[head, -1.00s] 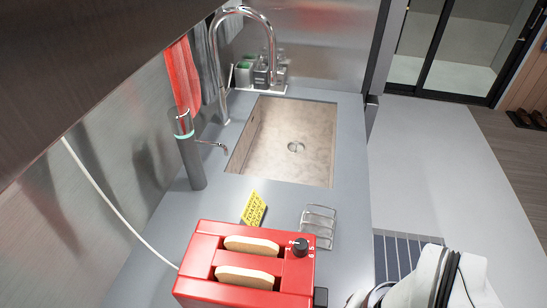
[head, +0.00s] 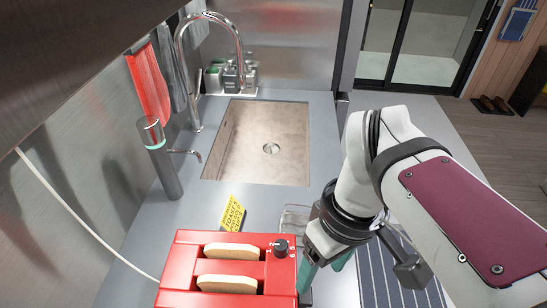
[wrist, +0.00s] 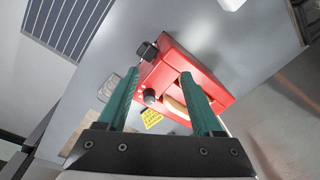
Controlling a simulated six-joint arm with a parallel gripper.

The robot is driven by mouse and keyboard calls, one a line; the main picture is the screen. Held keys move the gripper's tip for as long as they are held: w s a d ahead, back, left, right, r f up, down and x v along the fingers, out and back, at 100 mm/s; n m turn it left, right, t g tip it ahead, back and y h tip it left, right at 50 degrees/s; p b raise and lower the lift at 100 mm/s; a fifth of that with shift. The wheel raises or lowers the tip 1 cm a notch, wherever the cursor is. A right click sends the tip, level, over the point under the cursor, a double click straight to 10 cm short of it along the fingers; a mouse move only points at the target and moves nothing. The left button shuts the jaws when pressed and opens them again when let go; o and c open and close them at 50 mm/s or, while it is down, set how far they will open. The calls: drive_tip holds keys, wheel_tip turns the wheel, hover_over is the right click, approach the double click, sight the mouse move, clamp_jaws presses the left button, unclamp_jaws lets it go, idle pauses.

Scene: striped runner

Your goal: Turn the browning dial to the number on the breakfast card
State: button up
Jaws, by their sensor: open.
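The red toaster (head: 178,268) stands on the counter with two bread slices (head: 230,251) in its slots. Its black browning dial (head: 281,247) is on the top at the right end, with small numbers around it. I cannot tell which number it points to. The yellow breakfast card (head: 232,214) lies behind the toaster; its print is too small to read surely. My gripper (head: 322,270) is open and empty, right of the toaster. In the wrist view, the dial (wrist: 149,95) shows between the green fingers (wrist: 158,78), apparently beyond their tips.
A black lever (wrist: 147,50) sticks out of the toaster's end. The sink (head: 255,145) and tap lie farther back. A white cord runs along the left wall.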

sight(281, 244)
drive_tip(key=w+a+r+n+h, duration=0.1)
drive_tip(key=w+a+r+n, duration=0.2)
drive_tip(key=w+n, duration=0.35)
drive_tip(key=w+a+r+n, duration=0.2)
drive_tip(key=w+a+n, duration=0.1)
drive_tip(key=n, duration=0.7)
drive_tip(key=f, duration=1.5)
drive_tip(key=shift+a+f, duration=0.15)
drive_tip(key=shift+a, duration=0.05)
clamp_jaws()
